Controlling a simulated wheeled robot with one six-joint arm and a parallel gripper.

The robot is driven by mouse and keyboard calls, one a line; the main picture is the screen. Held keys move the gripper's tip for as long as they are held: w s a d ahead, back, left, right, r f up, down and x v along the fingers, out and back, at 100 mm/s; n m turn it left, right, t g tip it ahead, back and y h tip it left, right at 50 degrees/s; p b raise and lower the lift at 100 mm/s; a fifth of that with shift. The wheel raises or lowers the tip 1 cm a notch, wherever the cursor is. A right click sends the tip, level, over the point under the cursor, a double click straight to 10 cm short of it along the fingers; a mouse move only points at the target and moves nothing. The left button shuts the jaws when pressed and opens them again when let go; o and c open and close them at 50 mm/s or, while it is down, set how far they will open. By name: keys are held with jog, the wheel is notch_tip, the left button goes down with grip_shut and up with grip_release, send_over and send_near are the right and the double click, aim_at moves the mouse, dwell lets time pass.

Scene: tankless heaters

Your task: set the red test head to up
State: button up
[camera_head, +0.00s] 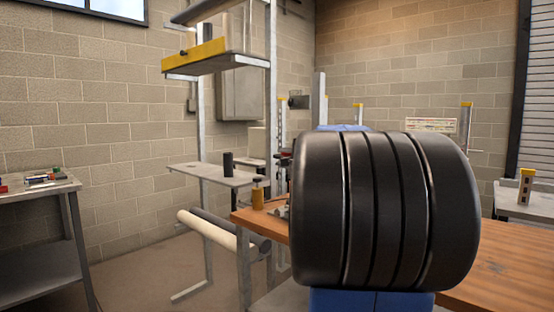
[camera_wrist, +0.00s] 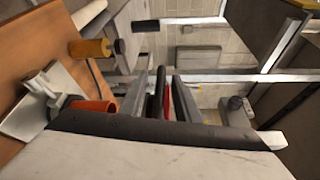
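The task's red test head is not clearly seen in the head view. In the wrist view, a narrow red strip (camera_wrist: 167,100) shows between dark and grey bars that look like the fingers of my gripper (camera_wrist: 160,92). I cannot tell whether the strip is the test head, or whether the fingers touch it. The gripper does not show in the head view, where a large dark ribbed part of my arm hides the right middle.
A wooden bench (camera_head: 507,265) runs behind my arm; it also shows in the wrist view (camera_wrist: 35,45). A brass-coloured cylinder (camera_head: 258,198) stands near its left end. A metal rack with a grey shelf (camera_head: 213,175) is left of it. Floor (camera_head: 150,270) is open at left.

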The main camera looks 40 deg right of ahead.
jog(key=shift+w, duration=0.25)
grip_shut()
notch_tip(320, 180, up, 13)
dwell(0.4)
jog(key=shift+f, duration=0.1)
grip_release()
